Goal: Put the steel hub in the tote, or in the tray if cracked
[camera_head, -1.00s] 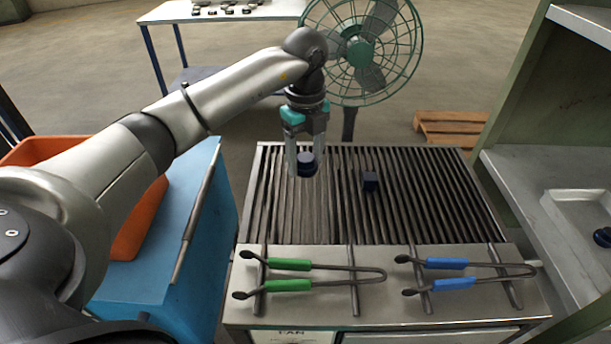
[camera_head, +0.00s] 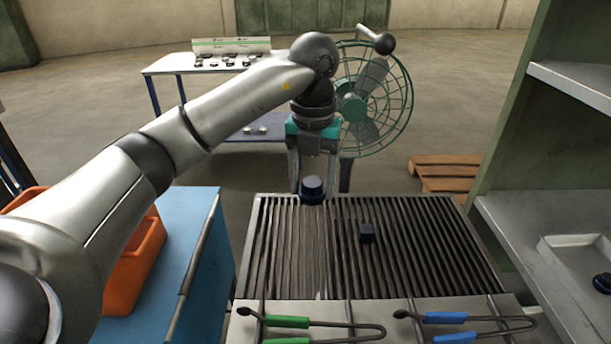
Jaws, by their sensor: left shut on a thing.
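My left gripper (camera_head: 313,180) points down over the far left part of the slatted grate, its fingers shut on a small dark blue-black round piece, the steel hub (camera_head: 312,187). From here I cannot tell whether the hub is cracked. The orange tote (camera_head: 135,268) stands at the left on a blue cabinet, partly hidden by my left arm. My right gripper is not in view.
A small dark block (camera_head: 366,232) sits on the grate (camera_head: 420,235). Green-handled tongs (camera_head: 287,321) and blue-handled tongs (camera_head: 446,318) lie along its front. A green fan (camera_head: 398,118) stands behind, with a table (camera_head: 168,68) of small parts and a wooden pallet (camera_head: 440,165).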

